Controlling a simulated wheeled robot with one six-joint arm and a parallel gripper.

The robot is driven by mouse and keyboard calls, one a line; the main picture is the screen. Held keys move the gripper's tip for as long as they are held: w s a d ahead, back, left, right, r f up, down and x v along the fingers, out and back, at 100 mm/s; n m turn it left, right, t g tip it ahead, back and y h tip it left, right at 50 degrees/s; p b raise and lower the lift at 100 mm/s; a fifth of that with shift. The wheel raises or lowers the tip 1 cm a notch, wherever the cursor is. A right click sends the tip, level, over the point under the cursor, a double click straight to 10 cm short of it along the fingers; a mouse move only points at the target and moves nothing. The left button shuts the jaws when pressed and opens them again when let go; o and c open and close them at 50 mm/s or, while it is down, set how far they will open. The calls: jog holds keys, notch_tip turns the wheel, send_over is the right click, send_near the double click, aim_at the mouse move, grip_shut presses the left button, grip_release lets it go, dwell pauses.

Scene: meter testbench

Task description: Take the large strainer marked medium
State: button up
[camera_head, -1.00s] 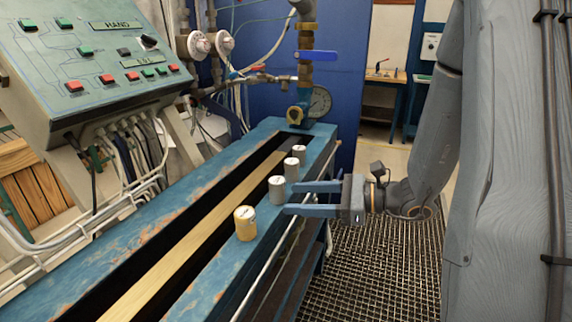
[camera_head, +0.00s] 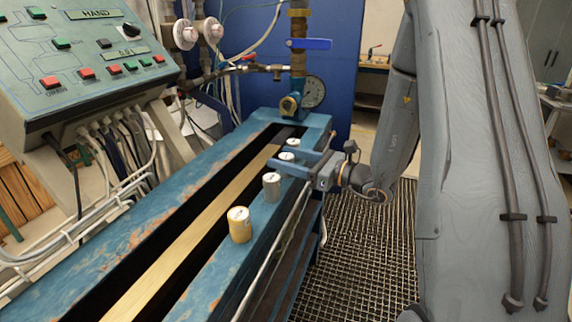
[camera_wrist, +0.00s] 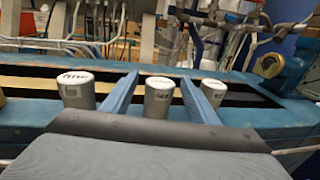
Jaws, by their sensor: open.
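Several small cylinders stand upright in a row on the blue bench edge. Nearest in the head view is a brass-yellow one (camera_head: 239,227). Behind it are a grey one (camera_head: 271,188), a middle grey one (camera_head: 287,157) and a far grey one (camera_head: 293,142). My gripper (camera_head: 284,158) is open, its blue fingers on either side of the middle grey cylinder. In the wrist view this cylinder (camera_wrist: 159,98) stands between the fingers, with grey cylinders outside to the left (camera_wrist: 76,92) and right (camera_wrist: 207,97). Their dark markings are too small to read, so I cannot tell which says medium.
The blue bench (camera_head: 130,240) has a long slot with a brass-coloured bar (camera_head: 190,230). A control panel (camera_head: 80,60) stands at left. A pipe with a blue-handled valve (camera_head: 308,44) and a gauge (camera_head: 313,92) rise at the bench's far end. Grating floor lies to the right.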

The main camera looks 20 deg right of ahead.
jog(key=c, duration=1.2)
